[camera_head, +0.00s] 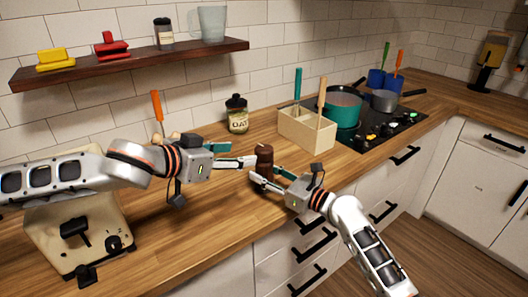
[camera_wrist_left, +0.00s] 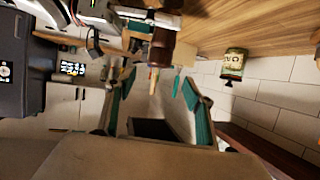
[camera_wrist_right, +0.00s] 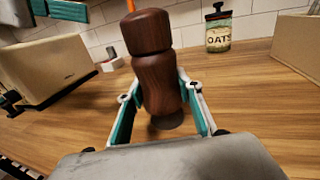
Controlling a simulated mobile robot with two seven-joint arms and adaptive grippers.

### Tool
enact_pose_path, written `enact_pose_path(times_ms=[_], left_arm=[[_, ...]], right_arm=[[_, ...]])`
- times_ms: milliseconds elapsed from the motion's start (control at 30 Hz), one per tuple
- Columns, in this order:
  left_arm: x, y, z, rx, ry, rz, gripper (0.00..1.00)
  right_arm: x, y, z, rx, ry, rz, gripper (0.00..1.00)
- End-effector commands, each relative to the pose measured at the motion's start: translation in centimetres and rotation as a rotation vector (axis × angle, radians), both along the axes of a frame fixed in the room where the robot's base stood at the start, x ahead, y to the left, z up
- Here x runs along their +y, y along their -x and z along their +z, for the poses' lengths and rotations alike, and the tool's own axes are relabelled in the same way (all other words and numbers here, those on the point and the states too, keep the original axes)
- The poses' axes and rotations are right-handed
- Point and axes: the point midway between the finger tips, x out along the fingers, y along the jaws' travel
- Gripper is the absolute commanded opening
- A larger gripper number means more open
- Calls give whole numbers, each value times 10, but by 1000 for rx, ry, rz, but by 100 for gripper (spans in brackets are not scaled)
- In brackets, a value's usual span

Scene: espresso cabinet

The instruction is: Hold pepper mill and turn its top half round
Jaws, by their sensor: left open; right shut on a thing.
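The dark brown wooden pepper mill (camera_head: 264,156) stands upright near the counter's front edge. In the right wrist view its rounded top (camera_wrist_right: 146,32) sits above a narrow neck and its body (camera_wrist_right: 158,82). My right gripper (camera_head: 265,175) is shut on the body, one finger on each side, below the neck. My left gripper (camera_head: 243,156) is open and empty, just left of the mill in the head view. In the left wrist view the mill (camera_wrist_left: 162,46) lies beyond and between my open left fingers (camera_wrist_left: 156,82), apart from them.
A jar labelled oats (camera_head: 237,114) stands behind the mill. A cream utensil box (camera_head: 306,130) stands to its right, before the stove with a teal pot (camera_head: 344,107). A cream toaster (camera_head: 82,225) is at front left, beneath my left arm. A wall shelf (camera_head: 140,62) hangs above.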

Motion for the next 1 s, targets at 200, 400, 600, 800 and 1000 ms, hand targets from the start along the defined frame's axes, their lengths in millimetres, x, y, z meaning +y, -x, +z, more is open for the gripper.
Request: enact_pose_path(times_ms=[200, 400, 600, 800, 1000], left_arm=[[-16, -16, -11, 8, 0, 1, 53], [-40, -43, -25, 6, 0, 1, 53], [-60, -67, -38, 5, -1, 1, 53], [-70, -79, -45, 4, 0, 1, 53], [-72, -82, -46, 5, 1, 2, 53]], right_arm=[[0, 0, 0, 0, 0, 1, 0], [0, 0, 0, 0, 0, 1, 0], [0, 0, 0, 0, 0, 1, 0], [0, 0, 0, 0, 0, 1, 0], [0, 0, 0, 0, 0, 0, 0]])
